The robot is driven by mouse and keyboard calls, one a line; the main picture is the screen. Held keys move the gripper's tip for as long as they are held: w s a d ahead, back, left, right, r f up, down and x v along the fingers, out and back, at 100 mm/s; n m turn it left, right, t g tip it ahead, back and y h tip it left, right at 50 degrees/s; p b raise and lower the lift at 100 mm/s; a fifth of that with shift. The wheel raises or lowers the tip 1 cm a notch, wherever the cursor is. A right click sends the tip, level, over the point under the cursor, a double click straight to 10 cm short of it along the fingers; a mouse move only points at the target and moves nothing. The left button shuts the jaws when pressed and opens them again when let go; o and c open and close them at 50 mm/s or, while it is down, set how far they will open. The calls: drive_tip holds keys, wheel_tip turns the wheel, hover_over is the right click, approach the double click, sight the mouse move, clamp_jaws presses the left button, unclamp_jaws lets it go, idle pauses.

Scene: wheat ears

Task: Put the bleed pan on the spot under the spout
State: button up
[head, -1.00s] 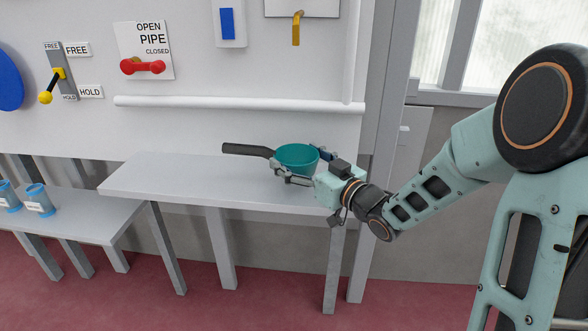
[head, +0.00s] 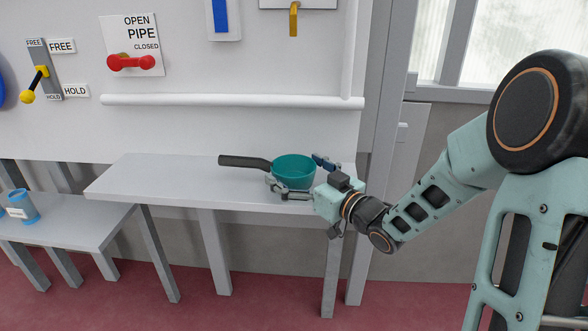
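The bleed pan (head: 294,172) is a round teal bowl with a long dark handle (head: 244,162) pointing left. It looks upright, low over or on the right part of the grey bench (head: 150,178). I cannot tell whether its base touches the bench. My gripper (head: 303,177) comes in from the right, with one finger on the near side of the bowl and the other on the far right side. It appears shut on the bowl. The yellow spout (head: 293,20) is on the wall, above the pan in the picture. No marked spot is visible.
A white rail (head: 230,101) runs along the wall above the bench. The red pipe handle (head: 131,62) and yellow-knobbed lever (head: 36,84) are on the wall at left. The main bench's left part is clear.

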drive_tip(key=shift+r, duration=0.25)
drive_tip(key=p+v, duration=0.3)
drive_tip(key=v, duration=0.9)
drive_tip(key=shift+f, duration=0.1)
